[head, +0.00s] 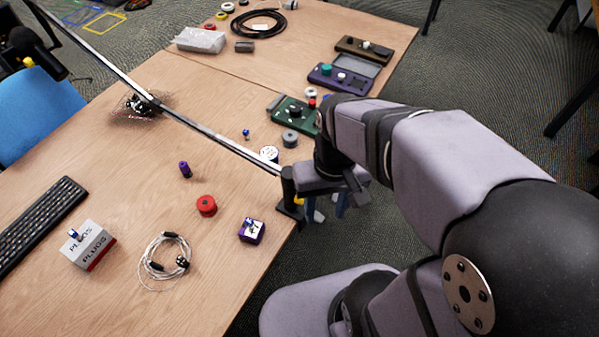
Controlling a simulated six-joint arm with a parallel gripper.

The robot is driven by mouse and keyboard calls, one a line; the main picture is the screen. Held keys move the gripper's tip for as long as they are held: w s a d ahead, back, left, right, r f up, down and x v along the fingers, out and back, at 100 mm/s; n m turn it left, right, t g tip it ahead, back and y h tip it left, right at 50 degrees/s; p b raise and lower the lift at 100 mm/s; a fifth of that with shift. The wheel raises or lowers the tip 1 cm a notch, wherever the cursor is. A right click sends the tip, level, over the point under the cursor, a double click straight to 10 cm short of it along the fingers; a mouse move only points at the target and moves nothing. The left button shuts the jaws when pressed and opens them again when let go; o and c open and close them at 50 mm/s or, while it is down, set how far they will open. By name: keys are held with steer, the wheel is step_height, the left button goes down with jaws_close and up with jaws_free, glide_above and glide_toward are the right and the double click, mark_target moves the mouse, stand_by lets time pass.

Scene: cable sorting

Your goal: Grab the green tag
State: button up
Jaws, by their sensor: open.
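I cannot make out a green tag for certain. The green things I see are a dark green board (290,112) with a red button near the right table edge, and a small teal knob (326,70) on a purple box. A white cable coil (152,262) with a dark plug lies at the front of the table. A tangled dark cable bundle (143,105) lies at the left. My gripper (326,212) hangs beyond the right table edge, over the floor, pointing down. It is open and apart from all of these; my arm partly hides it.
A metal bar (150,100) on a black post (289,188) crosses above the table. A red roll (206,205), purple box (251,231), white box (88,245) and keyboard (40,222) stand on the near half. A black coil (262,24) lies at the back.

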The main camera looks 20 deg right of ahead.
steer(key=w+a+f+m+t+y+b, duration=0.1)
steer(key=w+a+f+m+y+b, duration=0.1)
steer(key=w+m+y+b, duration=0.5)
steer(key=w+a+f+m+y+b, duration=0.2)
steer(key=w+f+m+y+b, duration=0.15)
steer(key=m, duration=0.45)
steer(key=w+d+r+m+t+y+b, duration=0.2)
steer(key=w+d+m+t+b, duration=0.1)
steer(key=w+d+m+t, duration=0.3)
steer(key=w+d+r+m+t+y+b, duration=0.2)
steer(key=w+d+r+m+t+b, duration=0.1)
steer(key=w+d, duration=0.35)
step_height(320, 180, down, 21)
steer(key=p, duration=0.1)
steer(key=shift+s+a+r+p+x, duration=0.1)
steer(key=shift+s+a+p+x, duration=0.15)
steer(key=shift+x, duration=0.95)
steer(key=shift+s+r+p+x, duration=0.15)
steer(key=shift+p+x, duration=0.15)
steer(key=shift+x, duration=0.85)
steer(key=shift+s+a+r+p+x, duration=0.1)
steer(key=shift+s+a+p+x, duration=0.15)
steer(key=shift+x, duration=0.95)
steer(key=shift+d, duration=0.15)
jaws_close()
